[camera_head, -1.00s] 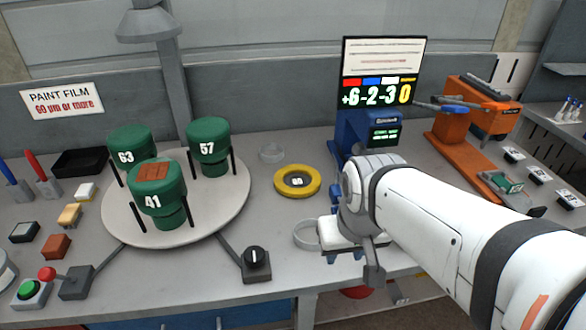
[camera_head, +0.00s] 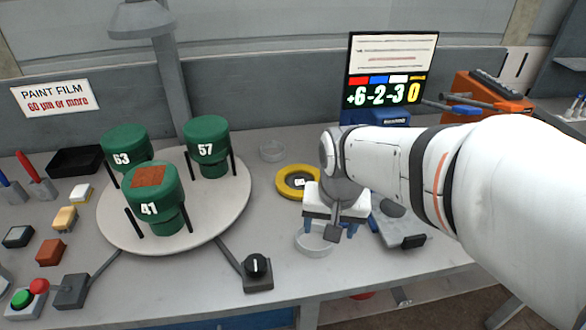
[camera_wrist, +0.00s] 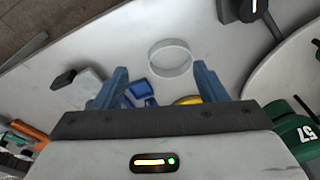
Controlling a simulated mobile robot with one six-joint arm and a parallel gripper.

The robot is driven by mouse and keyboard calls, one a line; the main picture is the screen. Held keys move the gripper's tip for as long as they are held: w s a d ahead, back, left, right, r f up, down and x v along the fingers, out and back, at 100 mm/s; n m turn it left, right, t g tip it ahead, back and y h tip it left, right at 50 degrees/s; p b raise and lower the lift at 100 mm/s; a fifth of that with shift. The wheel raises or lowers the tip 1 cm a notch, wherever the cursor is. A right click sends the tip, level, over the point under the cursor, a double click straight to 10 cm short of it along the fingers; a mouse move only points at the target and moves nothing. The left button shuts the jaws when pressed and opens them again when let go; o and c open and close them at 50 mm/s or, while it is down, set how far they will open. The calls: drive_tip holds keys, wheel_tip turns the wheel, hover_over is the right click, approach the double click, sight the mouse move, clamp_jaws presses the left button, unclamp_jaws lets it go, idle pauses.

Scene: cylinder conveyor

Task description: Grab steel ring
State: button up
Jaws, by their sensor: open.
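The steel ring, a pale grey open band, lies flat on the bench near its front edge in the head view (camera_head: 314,249). In the wrist view the ring (camera_wrist: 172,71) lies beyond and between my two blue fingertips, apart from them. My gripper (camera_head: 336,228) is above the bench, just behind and to the right of the ring. In the wrist view my gripper (camera_wrist: 160,70) is open, with nothing between its fingers. Part of the ring's far rim is close to my left finger in the head view.
A yellow ring (camera_head: 283,194) lies behind my gripper, and a small clear ring (camera_head: 272,143) farther back. A round white turntable (camera_head: 112,222) with green cylinders stands left. A black knob box (camera_head: 257,283) sits left of the steel ring. A grey device (camera_head: 400,238) lies right.

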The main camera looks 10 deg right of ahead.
drive_tip(key=o, duration=0.7)
drive_tip(key=w+f+m, duration=0.2)
drive_tip(key=w, duration=0.1)
drive_tip(key=w+f+m+g+p, duration=0.1)
drive_tip(key=w+f+m, duration=0.1)
drive_tip(key=w+m, duration=0.1)
drive_tip(key=w+f+m+g, duration=0.1)
drive_tip(key=w+f+m, duration=0.1)
drive_tip(key=w+m, duration=0.1)
drive_tip(key=shift+w+a+f+p, duration=0.3)
drive_tip(key=shift+w+f, duration=0.1)
drive_tip(key=shift+m, duration=0.4)
drive_tip(key=shift+s+d+f+p, duration=0.1)
drive_tip(key=shift+d+f+p, duration=0.1)
drive_tip(key=shift+f, duration=1.8)
drive_tip(key=shift+d+f+p, duration=0.15)
drive_tip(key=shift+f, duration=1.85)
